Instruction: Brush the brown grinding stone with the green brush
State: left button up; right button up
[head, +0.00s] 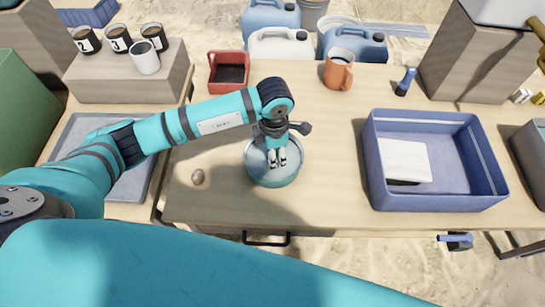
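My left gripper (277,160) points down over a round teal bowl (274,182) on the middle table. Its fingertips are close together over the bowl's inside, and I cannot tell whether they hold anything. A small brown stone (198,177) lies on the table to the left of the bowl, apart from it; it may be the grinding stone. I cannot make out a green brush. A blue-handled tool (405,82), perhaps a brush, stands at the table's back right. My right gripper is not in view.
A blue bin (488,188) with a white block (405,160) sits on the right. A red basket (229,72) and orange mug (338,70) stand at the back. A grey tray (92,128) lies left. Bare table separates bowl and bin.

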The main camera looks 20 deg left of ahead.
pick_arm(q)
jog(key=shift+w, duration=0.6)
jog(key=shift+s+p, duration=0.4)
jog(key=shift+s, duration=0.95)
jog(key=shift+w+f+b, duration=0.1)
jog(key=shift+w+b, duration=0.35)
jog(key=shift+w, duration=0.15)
jog(key=shift+w+b, duration=0.45)
jog(key=shift+w, duration=0.35)
jog(key=shift+r+p, duration=2.95)
jog(key=shift+r, duration=1.7)
